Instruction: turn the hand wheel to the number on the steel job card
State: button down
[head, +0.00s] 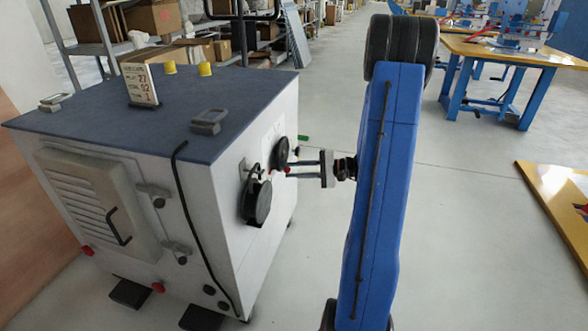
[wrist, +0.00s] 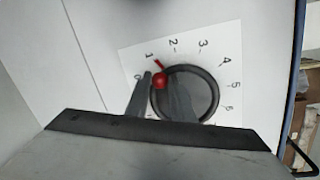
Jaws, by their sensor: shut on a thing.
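The hand wheel (head: 281,150) is a dark disc on the right side of the white cabinet. In the wrist view the wheel (wrist: 198,92) sits on a white dial numbered 0 upward, and its red mark (wrist: 157,64) points at about 1. My gripper (head: 290,169) reaches the wheel from the right. In the wrist view its two fingers are shut on the red knob (wrist: 159,82) at the wheel's rim; one finger covers part of the wheel. The job card (head: 140,85) stands upright on the cabinet top with red figures in several rows, too small to read surely.
A second, larger black disc (head: 257,201) sits lower on the same cabinet side (head: 225,240). A black cable (head: 183,200) hangs over the cabinet corner. Blue-framed workbenches (head: 490,90) stand at the right. The floor between is clear.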

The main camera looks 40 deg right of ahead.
jog(key=shift+f+n, duration=0.25)
jog(key=shift+n, duration=0.05)
dwell(0.4)
jog(key=c, duration=1.5)
grip_release()
jog(key=shift+c, duration=0.2)
jog(key=shift+d, duration=0.1)
jog(key=v, duration=1.7)
jog(key=shift+s, duration=0.15)
jog(key=shift+r, duration=0.15)
